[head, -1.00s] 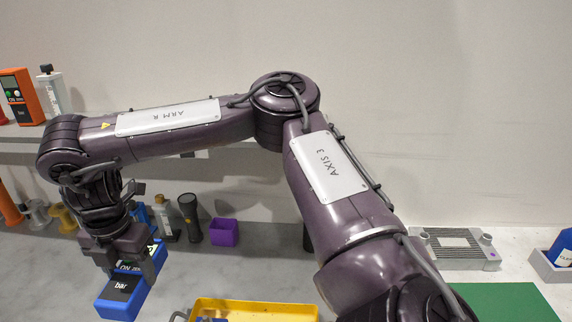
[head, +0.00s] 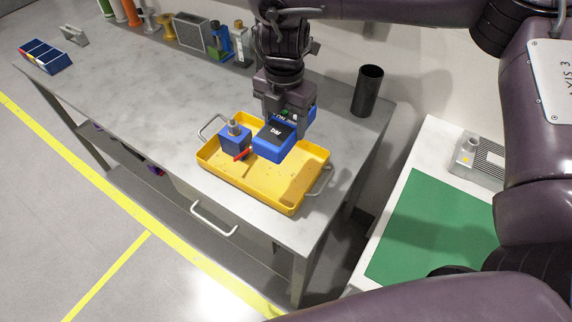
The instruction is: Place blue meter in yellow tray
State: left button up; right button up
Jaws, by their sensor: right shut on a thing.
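The blue meter (head: 273,143), with a dark face marked "bar", is held by my right gripper (head: 287,118), which is shut on it. The meter is over the yellow tray (head: 300,203), near its back middle; I cannot tell exactly how high it is above the tray floor. The tray has wire handles and sits on the grey table. A blue block-shaped part (head: 235,139) with a grey top fitting and a red lever stands in the left part of the tray, close to the meter. My left gripper is not in view.
A dark cylinder (head: 368,91) stands behind the tray at the right. Several items, including a grey radiator-like block (head: 190,32), line the table's back edge. A blue compartment box (head: 45,56) is at the far left. The tray's right half is free. A green mat (head: 430,225) lies on the white table.

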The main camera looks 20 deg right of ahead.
notch_tip(320, 180, down, 11)
jog(key=shift+s+d+r+b, duration=0.1)
jog(key=shift+d+r+b, duration=0.1)
jog(key=shift+b, duration=0.3)
jog(key=shift+f, duration=0.7)
notch_tip(320, 180, down, 2)
jog(key=shift+f+b, duration=0.2)
jog(key=shift+b, duration=0.15)
jog(key=shift+f, duration=0.5)
jog(key=shift+f, duration=0.15)
jog(key=o, duration=1.1)
